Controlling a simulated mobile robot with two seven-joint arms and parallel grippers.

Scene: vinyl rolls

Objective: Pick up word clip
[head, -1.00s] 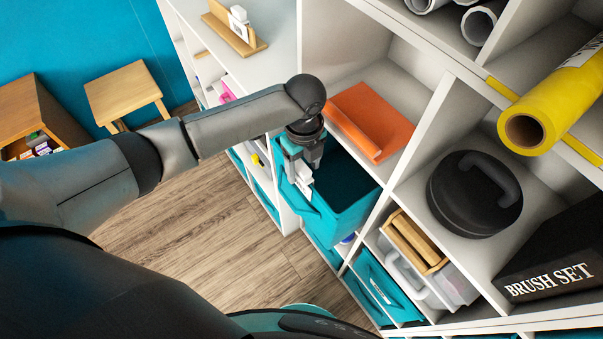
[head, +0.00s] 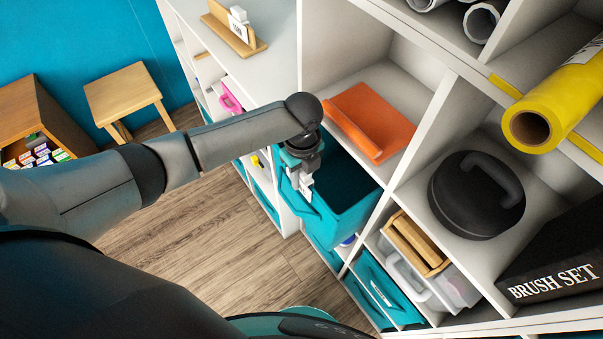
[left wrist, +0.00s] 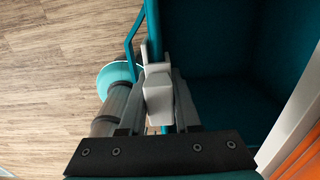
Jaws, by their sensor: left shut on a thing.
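My left gripper (head: 303,176) points down at the front of a pulled-out teal drawer (head: 345,195). It is shut on a small white clip (head: 305,190), which looks like the word clip; no lettering can be read on it. In the left wrist view the white clip (left wrist: 157,98) sits between the two fingers. The teal drawer's front wall (left wrist: 157,28) and handle (left wrist: 130,42) are just beyond it. I cannot tell whether the clip touches the drawer. A similar white piece (head: 238,20) stands on a wooden stand (head: 232,35) on the countertop. My right gripper is not in view.
White shelving (head: 432,135) fills the right, with an orange folder-like object (head: 370,120), a black round case (head: 475,195), a yellow roll (head: 550,105) and a brush set box (head: 555,260). A wooden stool (head: 123,93) stands at the left. The wooden floor (head: 210,225) is clear.

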